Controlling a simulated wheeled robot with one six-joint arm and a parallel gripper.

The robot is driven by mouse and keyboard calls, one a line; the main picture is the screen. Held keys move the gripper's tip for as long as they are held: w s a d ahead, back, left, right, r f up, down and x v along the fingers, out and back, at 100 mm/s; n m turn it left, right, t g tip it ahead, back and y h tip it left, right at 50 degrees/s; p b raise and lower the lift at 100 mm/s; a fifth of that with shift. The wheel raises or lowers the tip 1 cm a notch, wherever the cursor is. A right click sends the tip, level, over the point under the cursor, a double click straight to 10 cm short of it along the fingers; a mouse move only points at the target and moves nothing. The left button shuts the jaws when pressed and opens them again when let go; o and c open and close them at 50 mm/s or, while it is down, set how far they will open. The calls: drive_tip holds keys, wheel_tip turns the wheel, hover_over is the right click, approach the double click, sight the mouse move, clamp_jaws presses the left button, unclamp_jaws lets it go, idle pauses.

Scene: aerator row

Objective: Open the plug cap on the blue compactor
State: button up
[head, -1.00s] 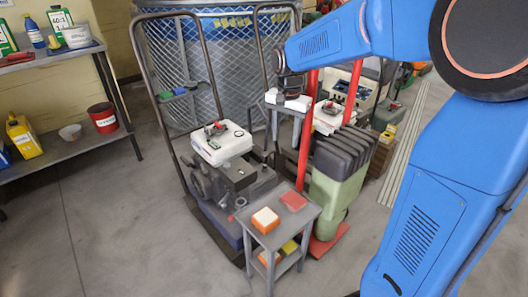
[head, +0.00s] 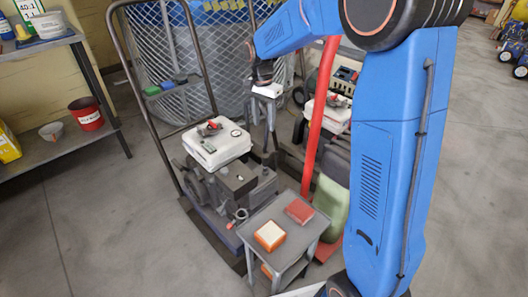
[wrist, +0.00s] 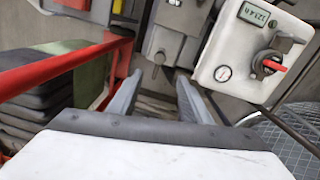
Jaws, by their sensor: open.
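The blue compactor stands left of centre in the head view. It has a blue base (head: 226,236), a grey engine block (head: 238,180) and a white tank (head: 217,150). A red-and-black knob (head: 209,128) sits on the tank; it also shows in the wrist view (wrist: 268,65). I cannot tell for certain which part is the plug cap. A small keyhole-shaped grey part (wrist: 158,60) shows beyond my fingers in the wrist view. My gripper (head: 262,128) points down, open and empty, to the right of the tank. Its two fingers (wrist: 160,98) show apart in the wrist view.
A small grey cart (head: 262,216) with an orange-and-white box (head: 270,236) and a red box (head: 299,211) stands in front. A red post (head: 320,120) and a green-and-black machine (head: 330,205) stand right. A shelf (head: 60,142) is at left; floor there is clear.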

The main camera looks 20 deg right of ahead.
sight(265, 156)
drive_tip(key=f, duration=1.6)
drive_tip(key=shift+s+d+f, duration=0.1)
drive_tip(key=shift+s+d, duration=0.1)
drive_tip(key=shift+s, duration=0.05)
drive_tip(key=shift+c, duration=0.5)
clamp_jaws()
